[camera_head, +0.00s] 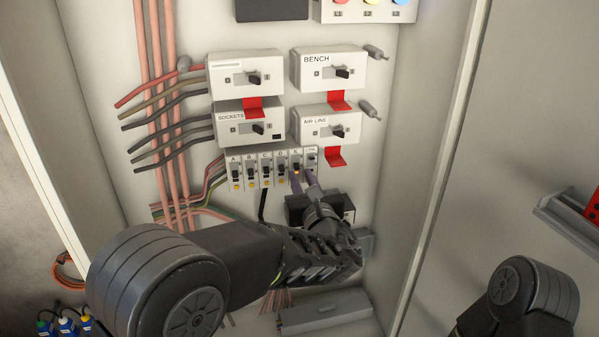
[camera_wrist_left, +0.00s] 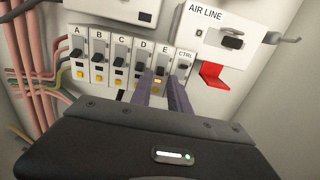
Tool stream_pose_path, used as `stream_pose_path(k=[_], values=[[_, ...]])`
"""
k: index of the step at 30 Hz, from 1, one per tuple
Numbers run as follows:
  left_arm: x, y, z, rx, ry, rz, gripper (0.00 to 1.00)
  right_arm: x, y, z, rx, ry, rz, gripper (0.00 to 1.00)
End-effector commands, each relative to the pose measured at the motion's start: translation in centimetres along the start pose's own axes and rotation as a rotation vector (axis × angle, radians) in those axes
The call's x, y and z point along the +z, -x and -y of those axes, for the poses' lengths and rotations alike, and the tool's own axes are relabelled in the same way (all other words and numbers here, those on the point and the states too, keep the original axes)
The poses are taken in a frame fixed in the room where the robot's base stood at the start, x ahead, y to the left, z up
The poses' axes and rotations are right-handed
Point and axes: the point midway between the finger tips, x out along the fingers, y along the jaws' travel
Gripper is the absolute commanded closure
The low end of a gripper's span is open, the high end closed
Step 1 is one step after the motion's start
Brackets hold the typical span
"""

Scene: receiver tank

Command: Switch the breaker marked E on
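Breaker E (camera_head: 296,166) is in the row of small white breakers, between D and the one marked CTRL. In the left wrist view breaker E (camera_wrist_left: 161,62) shows a black lever and a lit-looking yellow patch below it. My left gripper (camera_head: 303,178) reaches up to the lower part of this breaker. In the wrist view its two purple-grey fingers (camera_wrist_left: 161,84) are apart, one on each side of the yellow patch, with nothing held between them. Whether the fingertips touch the breaker cannot be told. My right gripper is out of view; only part of my right arm shows at lower right.
Breakers A (camera_wrist_left: 77,50) to D stand left of E, and CTRL (camera_wrist_left: 184,64) is close on its right. The AIR LINE switch (camera_head: 329,125) with a red tab sits above. Cables (camera_head: 165,110) run down the left.

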Motion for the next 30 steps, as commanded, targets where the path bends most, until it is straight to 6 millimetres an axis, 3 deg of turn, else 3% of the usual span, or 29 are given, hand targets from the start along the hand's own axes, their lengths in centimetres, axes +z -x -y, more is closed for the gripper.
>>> stream_pose_path(k=[6, 15, 23, 30], values=[[0.0, -2.3, 0.0, 0.0, -0.001, 0.0, 0.78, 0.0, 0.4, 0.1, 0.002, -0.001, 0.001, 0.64], [0.0, -2.5, 0.0, -0.001, 0.0, -0.001, 0.78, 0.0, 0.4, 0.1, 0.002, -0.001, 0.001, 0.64], [0.0, -2.5, 0.0, -0.001, 0.0, -0.001, 0.99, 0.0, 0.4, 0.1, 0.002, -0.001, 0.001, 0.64], [0.0, -2.5, 0.0, -0.001, 0.0, -0.001, 1.0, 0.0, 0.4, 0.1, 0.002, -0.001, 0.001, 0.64]])
